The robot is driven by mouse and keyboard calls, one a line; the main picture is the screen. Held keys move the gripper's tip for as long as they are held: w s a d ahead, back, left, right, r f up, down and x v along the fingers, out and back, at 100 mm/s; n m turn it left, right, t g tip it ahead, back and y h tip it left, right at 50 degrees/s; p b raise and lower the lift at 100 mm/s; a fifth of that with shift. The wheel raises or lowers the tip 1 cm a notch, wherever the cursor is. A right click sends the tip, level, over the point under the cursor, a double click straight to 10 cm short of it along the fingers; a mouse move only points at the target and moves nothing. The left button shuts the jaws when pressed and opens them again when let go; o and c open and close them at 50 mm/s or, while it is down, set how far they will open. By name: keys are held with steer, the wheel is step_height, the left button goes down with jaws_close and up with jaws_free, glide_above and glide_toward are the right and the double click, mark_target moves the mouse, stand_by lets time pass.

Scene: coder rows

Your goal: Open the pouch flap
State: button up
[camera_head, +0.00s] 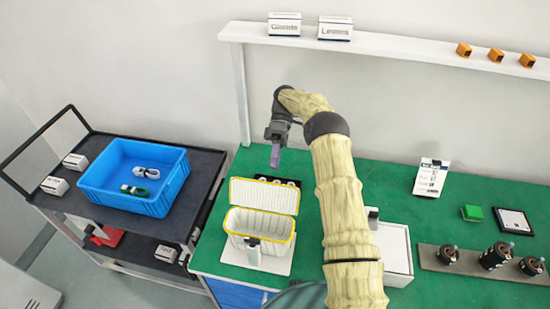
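The pouch (258,226) is a white, ribbed-lined case with a yellow rim on a white mat at the left end of the green bench. Its flap (264,195) stands raised at the back, leaving the inside visible. A small dark clasp (252,241) shows on its front. My gripper (275,155) hangs above and behind the flap, apart from it in the picture. A small purple piece shows at its tip; I cannot tell whether this is the fingertips or a held thing.
A dark cart on the left carries a blue crate (150,204) with two small items. A white box (392,250) is right of the pouch, partly behind my arm. Dark cylindrical parts (495,255) stand on the right. A white shelf (390,45) runs above the bench.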

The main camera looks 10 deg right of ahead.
steer(key=c, duration=0.6)
steer(key=shift+s+a+r+m+t, duration=0.15)
steer(key=shift+a+r+m+t, duration=0.15)
steer(key=shift+a+r, duration=0.15)
jaws_close()
steer(key=s+d+r+m+t+h, duration=0.2)
steer(key=s+m+t, duration=0.4)
steer(key=s, duration=0.5)
steer(key=s+d+r+m+t+h, duration=0.2)
steer(key=s+r+m+t, duration=0.3)
steer(key=s, duration=0.6)
steer(key=shift+s+d+m+t, duration=0.2)
steer(key=shift+s+m+t, duration=0.2)
steer(key=shift+m+t, duration=0.45)
steer(key=shift+s, duration=0.1)
